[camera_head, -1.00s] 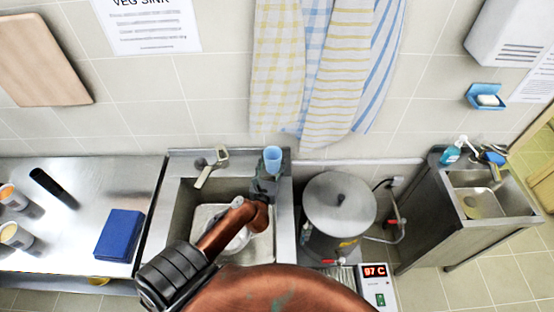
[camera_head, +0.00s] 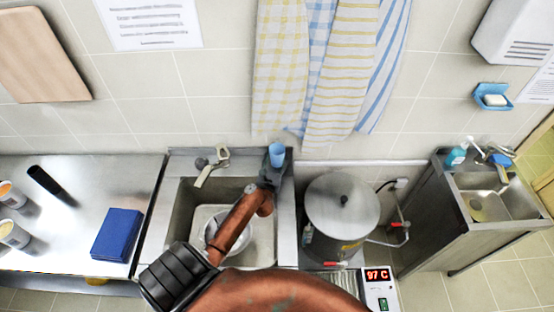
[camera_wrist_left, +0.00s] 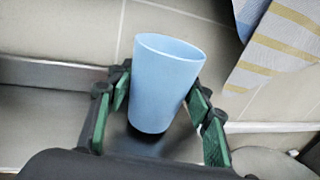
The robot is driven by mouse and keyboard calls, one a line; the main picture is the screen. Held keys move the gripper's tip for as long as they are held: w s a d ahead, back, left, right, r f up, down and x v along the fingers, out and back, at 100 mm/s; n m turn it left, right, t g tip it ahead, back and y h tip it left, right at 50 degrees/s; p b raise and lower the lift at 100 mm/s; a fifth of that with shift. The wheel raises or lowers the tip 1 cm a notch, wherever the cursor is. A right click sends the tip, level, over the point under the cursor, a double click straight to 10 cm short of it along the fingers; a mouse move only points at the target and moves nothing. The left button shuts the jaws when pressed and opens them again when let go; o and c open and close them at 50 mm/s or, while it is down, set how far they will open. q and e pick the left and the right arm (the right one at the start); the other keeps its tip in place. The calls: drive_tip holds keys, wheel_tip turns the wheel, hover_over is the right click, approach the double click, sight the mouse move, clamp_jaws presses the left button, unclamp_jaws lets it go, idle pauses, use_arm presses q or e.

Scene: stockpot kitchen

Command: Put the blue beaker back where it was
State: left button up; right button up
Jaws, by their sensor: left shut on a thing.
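The blue beaker (camera_head: 276,154) is upright at the back right corner of the sink unit, below the hanging towels. It also fills the middle of the left wrist view (camera_wrist_left: 165,85), tilted a little in that picture. My left gripper (camera_head: 274,172) is shut on the beaker, with green-padded fingers (camera_wrist_left: 160,108) on both sides of it. The beaker's base is partly hidden by the gripper, so I cannot tell whether it touches the steel ledge. My right gripper is not in view.
The sink (camera_head: 190,205) holds a bowl (camera_head: 238,238) under my left arm. A tap (camera_head: 211,165) stands left of the beaker. A lidded stockpot (camera_head: 342,205) stands close on the right. Towels (camera_head: 335,70) hang behind. A blue box (camera_head: 117,235) lies on the left counter.

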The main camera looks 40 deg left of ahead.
use_arm(q)
drive_tip(key=shift+f, duration=0.25)
drive_tip(key=shift+f, duration=0.2)
drive_tip(key=o, duration=1.1)
drive_tip(key=shift+r, duration=0.25)
drive_tip(key=v, duration=1.2)
